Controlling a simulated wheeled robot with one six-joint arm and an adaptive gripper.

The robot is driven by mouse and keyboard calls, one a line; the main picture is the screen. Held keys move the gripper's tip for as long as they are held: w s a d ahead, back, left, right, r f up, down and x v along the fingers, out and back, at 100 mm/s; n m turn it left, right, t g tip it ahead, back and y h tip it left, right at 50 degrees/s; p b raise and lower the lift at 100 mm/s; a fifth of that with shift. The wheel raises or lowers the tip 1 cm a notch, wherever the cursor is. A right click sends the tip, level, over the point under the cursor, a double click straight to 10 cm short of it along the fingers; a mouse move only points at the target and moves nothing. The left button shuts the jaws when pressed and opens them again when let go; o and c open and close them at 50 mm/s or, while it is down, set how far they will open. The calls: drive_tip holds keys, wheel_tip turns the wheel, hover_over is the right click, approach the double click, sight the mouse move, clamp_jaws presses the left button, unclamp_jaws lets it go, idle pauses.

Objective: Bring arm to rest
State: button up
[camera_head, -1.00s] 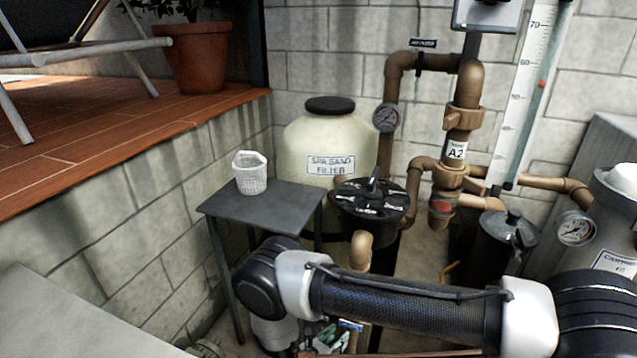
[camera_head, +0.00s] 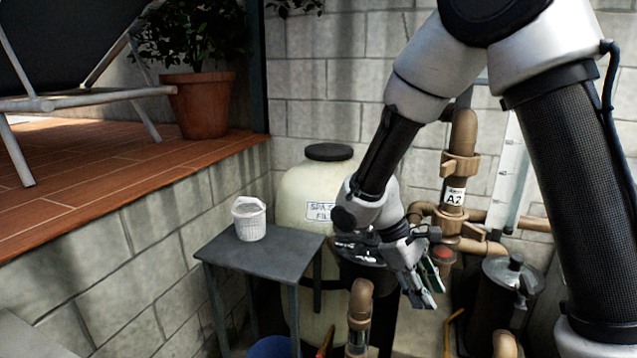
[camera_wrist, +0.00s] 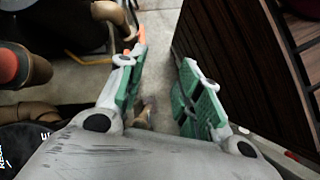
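My gripper (camera_head: 432,279) hangs in the middle of the head view, in front of the black-topped valve and the brown pipes. Its fingers point down and to the right. In the wrist view my gripper (camera_wrist: 164,88) has its green-padded fingers apart, with only floor showing between them. It is open and empty. My arm rises from the right edge of the head view, bends at the top and comes down to the wrist. It hides part of the spa sand filter (camera_head: 305,188), the pressure gauge and much of the pipework.
A white basket (camera_head: 249,222) stands on a small grey table (camera_head: 262,252) left of my gripper. Brown pipes (camera_head: 464,140) and a dark lidded canister (camera_head: 505,270) stand to the right. A blue bucket (camera_head: 270,347) shows below the table. A dark slatted surface (camera_wrist: 225,50) lies beside the fingers.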

drive_tip(key=s+d+r+m+t+y, duration=0.3)
drive_tip(key=s+d+r, duration=0.3)
drive_tip(key=r, duration=0.4)
drive_tip(key=s+d+r+m+t+y, duration=0.2)
drive_tip(key=s+d+r+m+t, duration=0.2)
drive_tip(key=s+d+r+m, duration=0.2)
wheel_tip(320, 180, up, 4)
drive_tip(key=shift+s+d+f+m+y, duration=0.1)
drive_tip(key=shift+s+d+m+y, duration=0.25)
drive_tip(key=shift+d, duration=0.75)
drive_tip(key=shift+o, duration=0.5)
drive_tip(key=shift+w+a, duration=0.1)
